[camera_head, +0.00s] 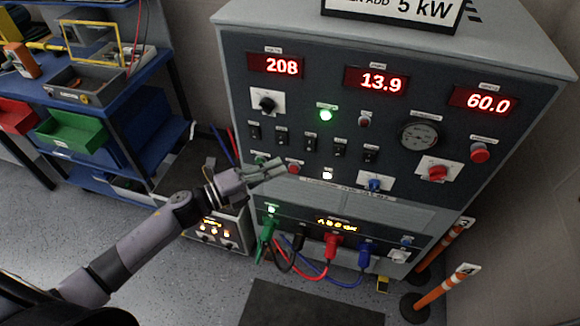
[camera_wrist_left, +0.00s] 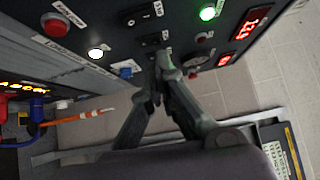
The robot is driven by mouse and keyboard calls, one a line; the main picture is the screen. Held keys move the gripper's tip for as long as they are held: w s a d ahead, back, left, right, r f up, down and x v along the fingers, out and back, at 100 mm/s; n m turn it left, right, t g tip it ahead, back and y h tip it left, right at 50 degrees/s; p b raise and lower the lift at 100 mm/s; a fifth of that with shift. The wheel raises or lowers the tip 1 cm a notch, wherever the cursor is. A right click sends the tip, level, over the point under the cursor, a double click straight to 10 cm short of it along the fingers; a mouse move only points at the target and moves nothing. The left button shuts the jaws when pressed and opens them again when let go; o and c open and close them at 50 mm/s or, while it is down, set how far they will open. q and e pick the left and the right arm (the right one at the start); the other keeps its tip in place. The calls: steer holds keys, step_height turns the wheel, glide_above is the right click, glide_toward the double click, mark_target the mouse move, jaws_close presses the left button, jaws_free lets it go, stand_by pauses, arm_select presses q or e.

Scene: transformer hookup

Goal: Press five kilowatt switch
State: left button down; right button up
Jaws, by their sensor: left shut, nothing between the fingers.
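The dark control panel (camera_head: 400,160) carries a row of black rocker switches (camera_head: 310,142) under its displays. Their small labels are not readable, so I cannot tell which is the five kilowatt switch. My left gripper (camera_head: 284,168) is shut and empty, in front of the panel's lower left, below the row and near a red button (camera_head: 293,168). In the left wrist view the closed fingertips (camera_wrist_left: 163,62) are close to a black switch (camera_wrist_left: 152,40); I cannot tell whether they touch. My right gripper is not in view.
Red displays (camera_head: 275,65) read 208, 13.9 and 60.0. A sign (camera_head: 395,8) shows "5 kW". A green lamp (camera_head: 325,115) and a white lamp (camera_head: 327,174) are lit. Cables with coloured plugs (camera_head: 333,245) hang below. Orange posts (camera_head: 440,290) stand at right, a blue shelf (camera_head: 130,100) at left.

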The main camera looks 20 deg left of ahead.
arm_select(q)
steer(key=v, duration=0.3)
steer(key=shift+s+r, duration=0.25)
steer(key=shift+r, duration=0.05)
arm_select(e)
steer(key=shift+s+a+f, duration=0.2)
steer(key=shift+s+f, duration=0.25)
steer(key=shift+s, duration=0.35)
arm_select(q)
steer(key=shift+w, duration=0.1)
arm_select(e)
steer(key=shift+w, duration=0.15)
